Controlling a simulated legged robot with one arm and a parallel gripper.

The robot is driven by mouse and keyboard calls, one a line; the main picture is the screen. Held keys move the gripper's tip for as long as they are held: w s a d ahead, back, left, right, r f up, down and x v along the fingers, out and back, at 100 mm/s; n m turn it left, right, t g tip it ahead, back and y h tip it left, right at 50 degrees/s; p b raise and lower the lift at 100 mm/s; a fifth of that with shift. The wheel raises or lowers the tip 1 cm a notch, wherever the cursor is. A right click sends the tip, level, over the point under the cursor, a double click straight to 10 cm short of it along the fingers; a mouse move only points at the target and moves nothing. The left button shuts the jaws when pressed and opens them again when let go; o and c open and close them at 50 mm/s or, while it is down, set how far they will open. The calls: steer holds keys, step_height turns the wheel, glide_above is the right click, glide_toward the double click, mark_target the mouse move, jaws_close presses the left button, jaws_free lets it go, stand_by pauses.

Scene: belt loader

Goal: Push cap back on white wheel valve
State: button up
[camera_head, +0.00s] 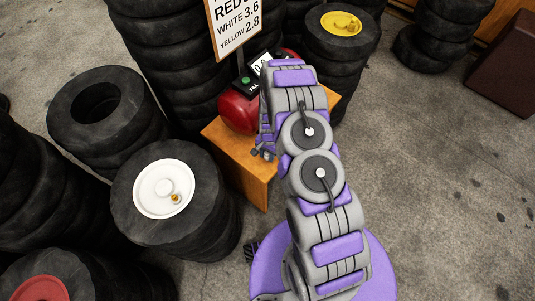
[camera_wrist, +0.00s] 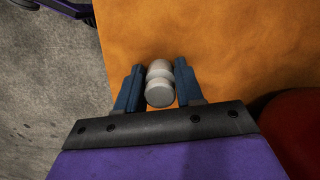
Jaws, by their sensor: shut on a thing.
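The white wheel (camera_head: 148,200) lies flat on top of a tire stack at the left. Its small brass-coloured valve (camera_head: 175,198) sticks up bare, right of the hub. My gripper (camera_wrist: 160,88) is shut on a small pale grey, rounded cap (camera_wrist: 160,94), held between its two blue fingers over the orange-brown table top. In the head view my gripper (camera_head: 262,153) is small and partly hidden by my arm, near the table's left edge, right of the white wheel and apart from it. The cap cannot be made out in the head view.
The wooden table (camera_head: 240,165) carries a red tank (camera_head: 238,112), a gauge display (camera_head: 260,65) and a sign (camera_head: 234,25). A red wheel (camera_head: 38,290) is at lower left and a yellow wheel (camera_head: 340,23) at the back. Tire stacks crowd the left; floor at right is open.

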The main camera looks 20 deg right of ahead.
mark_target(268, 154)
steer(key=shift+c, duration=0.7)
steer(key=shift+r, duration=0.15)
steer(key=shift+r, duration=0.25)
steer(key=r+p, duration=0.1)
steer(key=r, duration=0.2)
steer(key=shift+s+r+p, duration=0.1)
steer(key=shift+s+p, duration=0.25)
steer(key=shift+s, duration=0.05)
steer(key=s+d+r+p, duration=0.1)
steer(key=s+p, duration=0.1)
steer(key=s, duration=1.3)
steer(key=shift+d+p, duration=0.35)
steer(key=shift+p, duration=0.05)
steer(key=shift+s, duration=0.1)
